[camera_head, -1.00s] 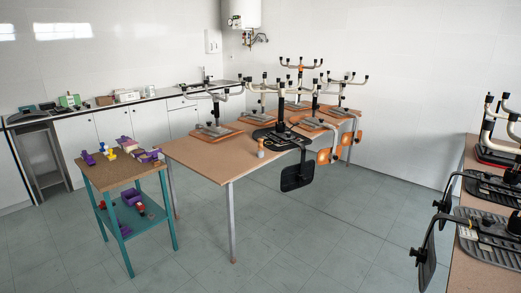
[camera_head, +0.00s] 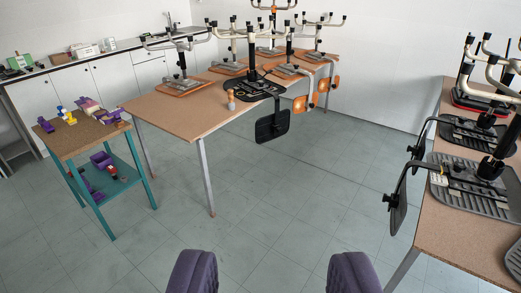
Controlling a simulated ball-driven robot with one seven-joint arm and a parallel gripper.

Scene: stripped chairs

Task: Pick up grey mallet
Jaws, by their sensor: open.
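My gripper (camera_head: 272,274) shows as two dark purple-grey fingers at the bottom edge, wide apart with only floor between them. It is open and empty, far from every table. I cannot make out a grey mallet for certain. Small objects stand on a brown-topped table with teal legs (camera_head: 76,138) at the left: a purple piece (camera_head: 46,126), a yellow-and-white piece (camera_head: 63,114) and more purple pieces (camera_head: 108,117). Its lower shelf holds a purple box (camera_head: 101,160) and a small red object (camera_head: 113,170). These are too small to identify.
A long wooden table (camera_head: 170,112) with upturned chairs and a small tan object (camera_head: 230,100) stands at centre. Another table (camera_head: 440,236) with upturned chairs is at the right. A white counter (camera_head: 98,80) runs along the back left. The tiled floor (camera_head: 270,200) between is clear.

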